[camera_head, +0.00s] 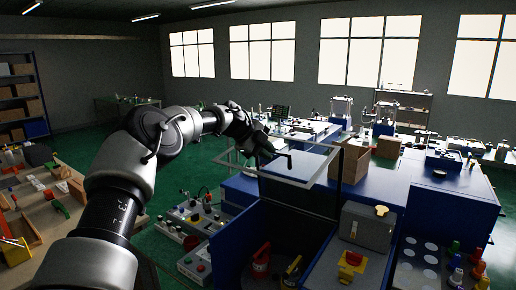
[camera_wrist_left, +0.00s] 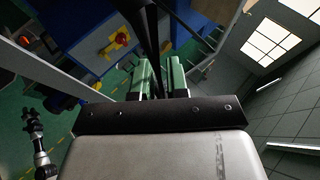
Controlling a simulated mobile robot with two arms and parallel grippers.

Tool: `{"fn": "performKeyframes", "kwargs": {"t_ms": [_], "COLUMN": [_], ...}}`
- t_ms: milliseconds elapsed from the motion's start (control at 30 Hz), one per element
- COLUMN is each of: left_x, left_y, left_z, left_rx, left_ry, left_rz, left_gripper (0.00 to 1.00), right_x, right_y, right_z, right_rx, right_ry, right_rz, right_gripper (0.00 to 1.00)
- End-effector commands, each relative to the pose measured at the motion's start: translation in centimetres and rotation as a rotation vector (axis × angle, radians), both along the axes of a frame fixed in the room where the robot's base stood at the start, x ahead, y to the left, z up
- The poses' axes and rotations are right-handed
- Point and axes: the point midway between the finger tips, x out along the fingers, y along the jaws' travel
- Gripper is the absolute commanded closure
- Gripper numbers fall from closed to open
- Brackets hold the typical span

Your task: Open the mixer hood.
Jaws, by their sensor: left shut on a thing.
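The mixer hood (camera_head: 308,185) is a clear, grey-framed cover. It stands raised and tilted above the blue housing (camera_head: 232,247) in the head view. My left gripper (camera_head: 266,150) reaches in from the left to the hood's dark handle (camera_head: 286,155). In the left wrist view the green fingers (camera_wrist_left: 160,80) are shut on a dark bar that runs between them, which appears to be this handle. The exact contact is partly hidden by the fingers. No right gripper is clearly seen.
Inside the blue housing are a red part (camera_head: 262,262) and a yellow-handled part (camera_head: 292,268). Control boxes (camera_head: 196,262) sit left of the housing. A wooden bench (camera_head: 70,225) lies under my left arm. An open brown carton (camera_head: 350,160) stands behind.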

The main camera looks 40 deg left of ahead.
Motion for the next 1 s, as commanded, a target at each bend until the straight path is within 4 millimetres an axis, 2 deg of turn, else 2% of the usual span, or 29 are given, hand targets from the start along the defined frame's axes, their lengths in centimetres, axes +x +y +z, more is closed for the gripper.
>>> {"fn": "performKeyframes", "kwargs": {"t_ms": [433,467,600,867,1000], "left_x": [0.10,0.10,0.11,0.03,-0.72], "left_y": [0.01,0.01,-0.05,-0.09,0.33], "left_z": [-0.02,-0.02,-0.01,0.08,0.85], "left_rx": [0.004,0.004,0.003,0.001,0.001], "left_ry": [0.005,0.005,0.005,0.005,0.001], "left_rz": [0.005,0.005,0.004,0.002,0.003], "left_gripper": [1.00,0.81,0.61,0.61,0.61], "right_x": [0.09,0.09,0.10,0.11,0.11], "right_y": [-0.25,-0.25,-0.27,-0.25,-0.24], "right_z": [0.19,0.19,0.19,0.07,-0.70], "right_rx": [-0.003,-0.004,-0.003,-0.003,-0.003], "right_ry": [-0.002,-0.001,-0.002,-0.002,-0.002], "right_rz": [-0.003,-0.003,-0.003,-0.003,-0.002], "right_gripper": [0.57,0.57,0.57,0.57,0.57]}}
